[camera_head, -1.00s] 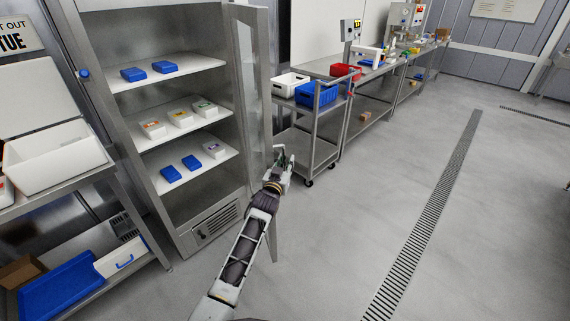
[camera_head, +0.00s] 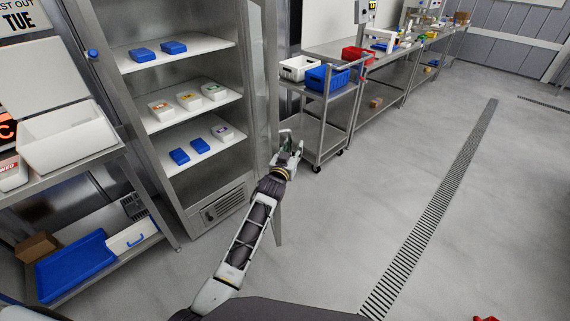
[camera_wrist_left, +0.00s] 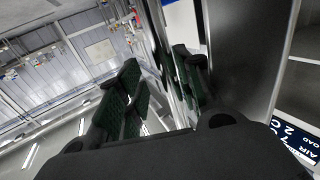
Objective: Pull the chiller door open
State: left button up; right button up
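The chiller (camera_head: 222,200) is a tall steel cabinet at the left of the head view, with its shelves exposed. Its door (camera_head: 264,75) stands swung out on the right side, seen nearly edge-on. My left gripper (camera_head: 289,148) is at the door's outer side, beyond its free edge. In the left wrist view, the green-padded fingers (camera_wrist_left: 160,90) are apart. The grey door panel (camera_wrist_left: 245,50) is beside the right finger, and a narrow upright edge shows between the fingers. Whether the fingers touch it I cannot tell.
A steel cart (camera_head: 325,112) with a white bin (camera_head: 298,68) and a blue bin (camera_head: 327,78) stands close behind the gripper. A shelf unit (camera_head: 75,165) is left of the chiller. The floor (camera_head: 410,150) to the right is clear, with a drain grate (camera_head: 440,200).

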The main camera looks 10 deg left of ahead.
pick_arm(q)
jog(key=s+a, duration=0.1)
jog(key=s, duration=0.9)
jog(key=shift+s+a, duration=0.35)
dwell(0.3)
